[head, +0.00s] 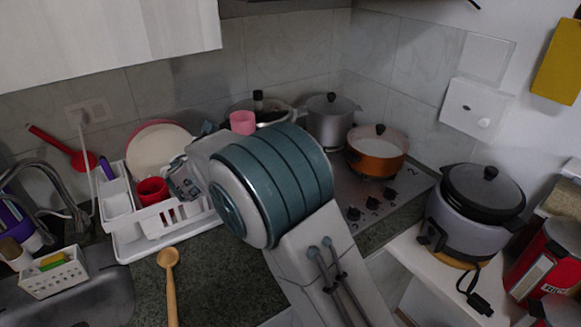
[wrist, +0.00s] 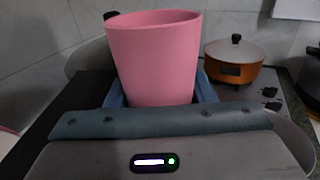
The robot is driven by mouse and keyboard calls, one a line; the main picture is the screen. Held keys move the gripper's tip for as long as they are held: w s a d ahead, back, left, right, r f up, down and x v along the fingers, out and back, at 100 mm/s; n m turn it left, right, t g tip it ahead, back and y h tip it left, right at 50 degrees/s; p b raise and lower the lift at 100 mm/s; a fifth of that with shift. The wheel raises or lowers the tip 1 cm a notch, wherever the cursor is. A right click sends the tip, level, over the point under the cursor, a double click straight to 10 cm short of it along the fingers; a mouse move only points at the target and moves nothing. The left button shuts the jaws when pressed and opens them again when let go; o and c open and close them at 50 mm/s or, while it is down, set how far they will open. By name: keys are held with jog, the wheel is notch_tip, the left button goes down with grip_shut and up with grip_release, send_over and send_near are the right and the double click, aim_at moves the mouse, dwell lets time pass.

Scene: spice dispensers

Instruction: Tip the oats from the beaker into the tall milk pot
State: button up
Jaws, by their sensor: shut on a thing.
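A pink beaker (wrist: 153,60) stands upright between the blue fingers of my gripper (wrist: 158,92) in the wrist view. The gripper is shut on its lower part. Its rim faces up, and the contents are not visible. In the head view the top of the pink beaker (head: 243,122) shows above my arm, which hides my gripper. A tall grey metal pot (head: 328,124) with a dark knob on top stands at the back of the stove, right of the beaker. I cannot tell for sure whether it is the milk pot. No oats are visible.
An orange pot (head: 377,152) with a knobbed lid sits on the stove (head: 405,188). Another pot (head: 270,108) stands behind the beaker. A white dish rack (head: 130,245) is at left, with a red cup (head: 152,190). A cooker (head: 470,215) stands at right.

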jog(key=shift+a+r+p, duration=0.1)
jog(key=shift+r+p, duration=0.75)
jog(key=shift+r, duration=0.25)
notch_tip(320, 180, up, 5)
jog(key=p, duration=0.3)
jog(key=shift+f, duration=0.15)
